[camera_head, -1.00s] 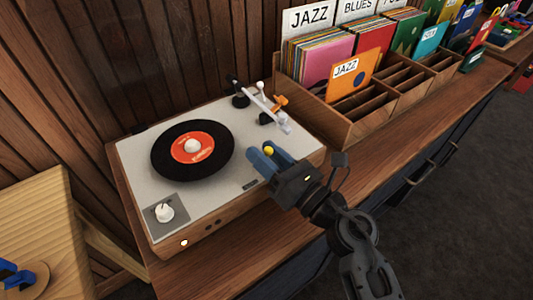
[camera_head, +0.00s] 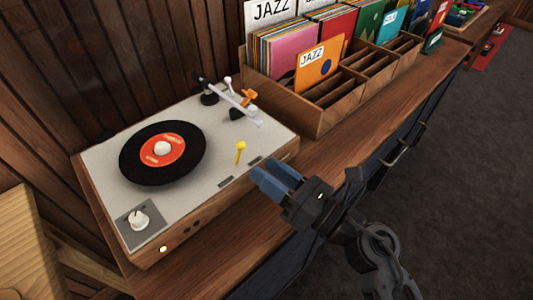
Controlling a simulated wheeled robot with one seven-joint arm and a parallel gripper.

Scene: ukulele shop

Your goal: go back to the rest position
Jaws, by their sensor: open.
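My gripper (camera_head: 272,178) is at the front right of the record player (camera_head: 107,158), with its blue fingers pointing left toward the player. It is open and nothing shows between the fingers. A small yellow lever (camera_head: 240,152) stands on the player's top plate, a short way up and left of the fingertips and apart from them. A black record with an orange label (camera_head: 163,152) lies on the platter. The white tonearm (camera_head: 240,104) sits to the right of the record, beside an orange part (camera_head: 242,103).
A wooden record crate (camera_head: 318,122) with sleeves and a JAZZ divider (camera_head: 320,62) stands behind and right of the player. The wooden counter's front edge runs below my gripper. Dark floor (camera_head: 465,160) at the right is clear. A light wooden piece (camera_head: 25,240) is at the lower left.

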